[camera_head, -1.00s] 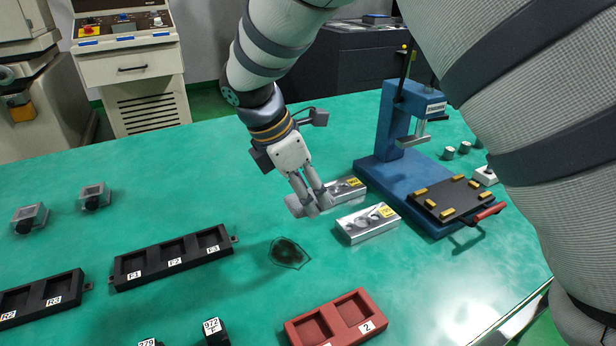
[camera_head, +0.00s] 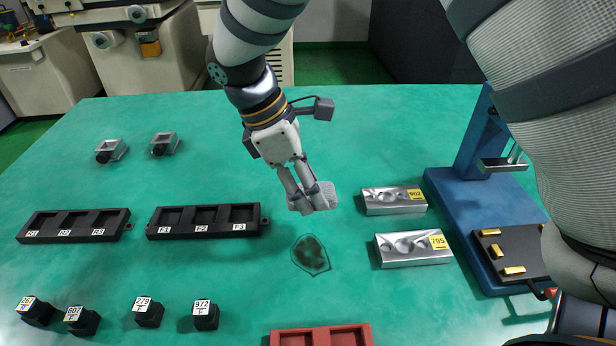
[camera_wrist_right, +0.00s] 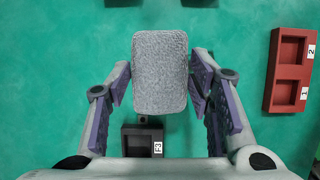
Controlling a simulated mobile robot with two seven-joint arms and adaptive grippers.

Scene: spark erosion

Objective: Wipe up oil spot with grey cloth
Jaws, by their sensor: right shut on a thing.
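The grey cloth (camera_wrist_right: 160,72) is a rounded, textured pad between the two fingers of my right gripper (camera_wrist_right: 161,85) in the right wrist view. In the head view my right gripper (camera_head: 306,200) is shut on the cloth (camera_head: 325,194), which is partly hidden behind the fingers. The oil spot (camera_head: 311,254) is a dark, irregular stain on the green table, just in front of the gripper in the head view. I cannot tell whether the cloth touches the table. The spot is not visible in the right wrist view. My left gripper is not in view.
Metal blocks 902 (camera_head: 394,200) and 795 (camera_head: 412,248) lie right of the spot, near a blue press (camera_head: 470,195). A black F tray (camera_head: 207,221) is to the left. A red tray (camera_head: 320,336) lies at the front. Several black cubes (camera_head: 149,311) stand front left.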

